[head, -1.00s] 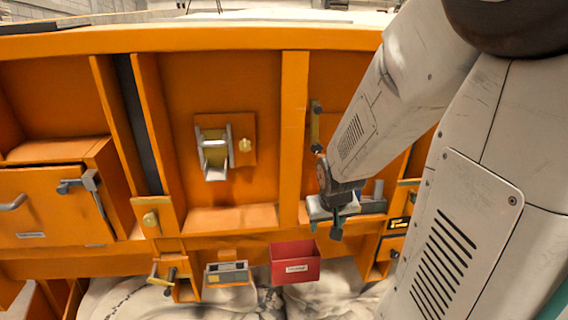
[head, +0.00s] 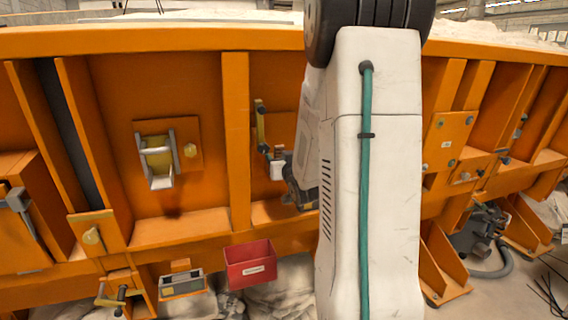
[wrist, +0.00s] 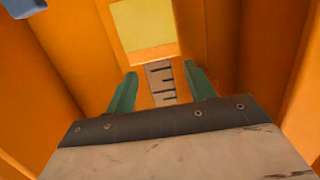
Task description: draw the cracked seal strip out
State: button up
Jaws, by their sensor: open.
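My gripper (wrist: 160,71) shows in the wrist view, its two green fingers apart and empty. A pale grey strip with several short dark cross marks (wrist: 161,82) lies in view between the fingers, against orange metal. It may be the cracked seal strip, but I cannot tell whether the marks are cracks. The fingers show no clear contact with it, and its lower end is hidden behind my gripper's body. In the head view my arm hides the fingers.
A yellow panel (wrist: 143,25) lies above the strip, with orange walls close on both sides. In the head view, a red bin (head: 250,268), a roller bracket (head: 157,160) and a yellow lever (head: 261,127) are left of my arm. A grey pump (head: 482,232) stands right.

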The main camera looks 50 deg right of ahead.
aim_at(280, 156)
jog(key=shift+x, duration=1.95)
jog(key=c, duration=1.1)
jog(key=shift+o, duration=0.2)
jog(key=shift+r, duration=0.15)
